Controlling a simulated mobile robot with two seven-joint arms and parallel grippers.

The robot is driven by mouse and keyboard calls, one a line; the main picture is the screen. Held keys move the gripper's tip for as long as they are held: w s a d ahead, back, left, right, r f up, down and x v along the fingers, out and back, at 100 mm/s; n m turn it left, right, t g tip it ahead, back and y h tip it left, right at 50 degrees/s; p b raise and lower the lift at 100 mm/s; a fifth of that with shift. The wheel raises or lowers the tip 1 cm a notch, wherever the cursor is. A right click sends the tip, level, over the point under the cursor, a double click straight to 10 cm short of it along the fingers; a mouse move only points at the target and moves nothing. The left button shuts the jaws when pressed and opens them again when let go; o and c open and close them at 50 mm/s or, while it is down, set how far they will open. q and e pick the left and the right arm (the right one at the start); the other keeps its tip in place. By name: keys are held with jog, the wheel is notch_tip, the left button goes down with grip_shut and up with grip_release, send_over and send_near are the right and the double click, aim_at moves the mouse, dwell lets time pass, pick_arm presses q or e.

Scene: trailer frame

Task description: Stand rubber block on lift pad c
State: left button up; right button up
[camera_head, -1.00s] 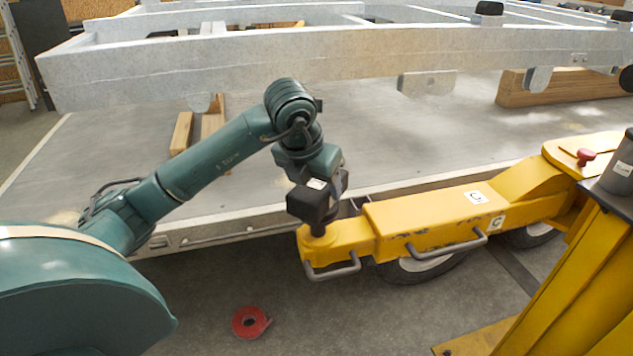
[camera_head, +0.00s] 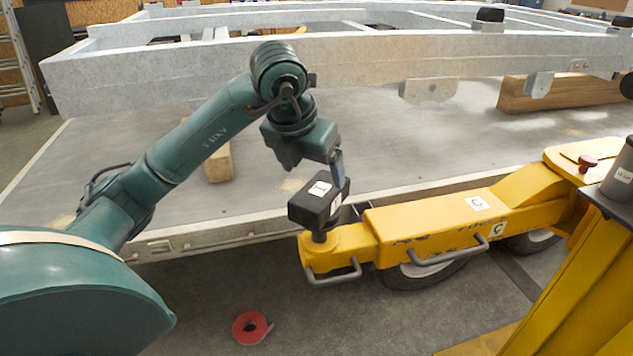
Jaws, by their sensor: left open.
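The black rubber block (camera_head: 312,209) with white labels sits on the small round pad (camera_head: 320,237) at the left end of the yellow lift arm (camera_head: 415,228), which is marked C. The block looks level and hides most of the pad's top. My left gripper (camera_head: 316,170) is open just above the block, with one finger showing near the block's far right edge. The other finger is hard to make out. I cannot tell whether a finger still touches the block. My right gripper is out of view.
The grey trailer frame (camera_head: 210,72) runs across above a metal platform (camera_head: 400,145). Wooden beams (camera_head: 560,92) lie on the platform. A yellow lift column (camera_head: 585,285) stands at the right. A red tape roll (camera_head: 250,327) lies on the floor, which is otherwise clear there.

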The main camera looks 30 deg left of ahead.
pick_arm(q)
jog(key=v, duration=0.5)
jog(key=s+d+f+m+g+h, duration=0.1)
jog(key=d+f+m+h, duration=0.15)
jog(key=d, duration=0.35)
jog(key=s+d+f+m+g+h, duration=0.1)
jog(key=s+d+f+g+h, duration=0.1)
jog(key=d+f+h, duration=0.3)
jog(key=s+d+r+n+t+h, duration=0.1)
jog(key=s+d+r+n+h, duration=0.15)
jog(key=d+h, duration=0.45)
jog(key=s+d+r+n+h, duration=0.2)
jog(key=s+d+n+h, duration=0.1)
jog(key=d+h, duration=0.4)
jog(key=w+a+f+n+t+y, duration=0.25)
jog(key=f+n+t+y, duration=0.45)
jog(key=n, duration=0.5)
jog(key=w+a+f+n+t+y, duration=0.2)
jog(key=a+f+n+t+y, duration=0.25)
jog(key=n+t, duration=0.55)
jog(key=s+f+n+g+y, duration=0.2)
jog(key=s+f+n+g, duration=0.2)
jog(key=f, duration=0.5)
jog(key=s+f+n+g+y, duration=0.3)
jog(key=s+f+n+g, duration=0.1)
jog(key=f, duration=0.5)
jog(key=shift+s+a+p, duration=0.25)
jog(key=shift+s+p, duration=0.05)
jog(key=shift+s, duration=0.5)
